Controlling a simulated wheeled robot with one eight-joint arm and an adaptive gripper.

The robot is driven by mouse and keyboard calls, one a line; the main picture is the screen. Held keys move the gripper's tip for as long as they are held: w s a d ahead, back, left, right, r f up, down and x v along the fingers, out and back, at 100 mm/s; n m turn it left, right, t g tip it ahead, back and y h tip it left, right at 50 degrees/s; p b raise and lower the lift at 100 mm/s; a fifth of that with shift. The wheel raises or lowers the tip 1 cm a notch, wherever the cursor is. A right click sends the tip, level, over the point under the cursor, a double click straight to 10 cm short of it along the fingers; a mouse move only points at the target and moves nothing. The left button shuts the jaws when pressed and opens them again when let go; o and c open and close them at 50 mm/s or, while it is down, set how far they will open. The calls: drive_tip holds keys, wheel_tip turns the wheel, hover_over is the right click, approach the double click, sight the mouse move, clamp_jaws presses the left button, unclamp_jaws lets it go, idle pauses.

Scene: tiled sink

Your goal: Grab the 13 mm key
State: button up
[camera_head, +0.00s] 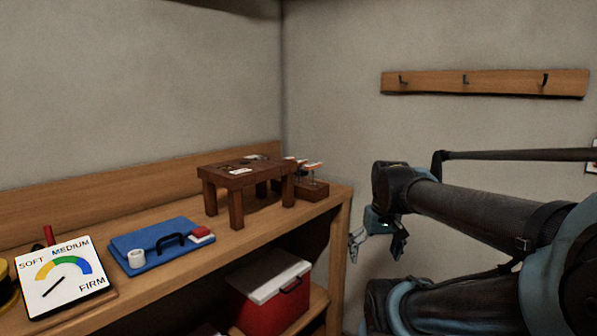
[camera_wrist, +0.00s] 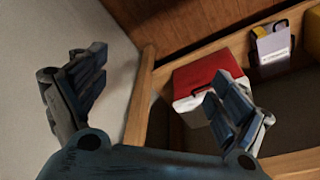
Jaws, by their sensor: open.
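I cannot make out a 13 mm key for certain in either view. A small dark wooden stand (camera_head: 236,180) on the workbench carries a few small dark items and a white label (camera_head: 240,171), too small to identify. My gripper (camera_head: 379,241) hangs to the right of the bench's right end, apart from the stand and below its top. In the wrist view my gripper (camera_wrist: 155,95) shows its two fingers spread wide with nothing between them.
A red and white cooler (camera_head: 272,291) is on the lower shelf. A hook rail (camera_head: 490,83) hangs on the wall.

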drive_tip(key=w+a+r+n+y, duration=0.15)
drive_tip(key=w+a+r, duration=0.25)
drive_tip(key=w+r, duration=0.5)
drive_tip(key=w+a+r+n, duration=0.3)
drive_tip(key=w+r, duration=0.5)
drive_tip(key=r, duration=0.2)
drive_tip(key=n+y, duration=0.2)
drive_tip(key=n, duration=0.3)
approach(301, 161)
drive_tip(key=shift+m, duration=0.25)
drive_tip(key=x, duration=0.6)
drive_tip(key=shift+w+a+f, duration=0.15)
drive_tip(key=shift+a, duration=0.1)
drive_tip(key=shift+h, duration=0.25)
drive_tip(key=shift+x, duration=2.65)
drive_tip(key=c, duration=1.2)
